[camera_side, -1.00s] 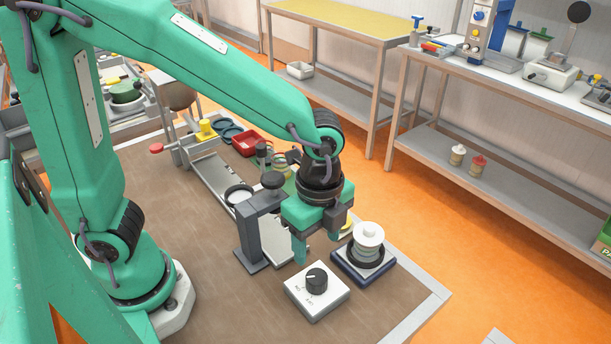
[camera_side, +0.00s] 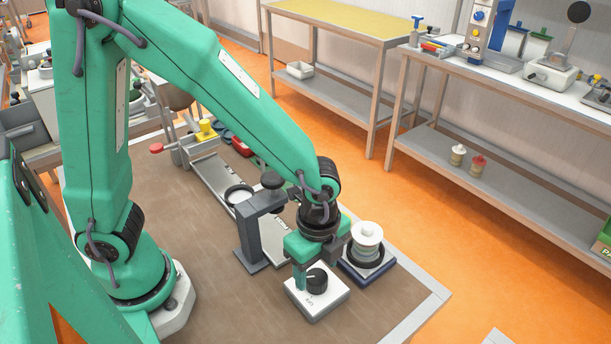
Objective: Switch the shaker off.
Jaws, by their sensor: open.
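The control box (camera_side: 328,304) is white with a black knob (camera_side: 318,283) on top and small lettering at its front. The shaker (camera_side: 388,265) has a dark blue base and stands just behind and to the right of the box. It carries a stacked jar with a white lid (camera_side: 367,233). My gripper (camera_side: 314,277) is open and points down over the box. One green finger is left of the knob, close to it. The other finger is mostly hidden behind the knob, so I cannot tell whether either touches it.
A dark grey post with an overhanging arm (camera_side: 248,240) stands close on the left of my gripper. A long metal rail (camera_side: 208,178) runs behind it, with a white ring-shaped dish (camera_side: 239,196). The brown table top in front is clear.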

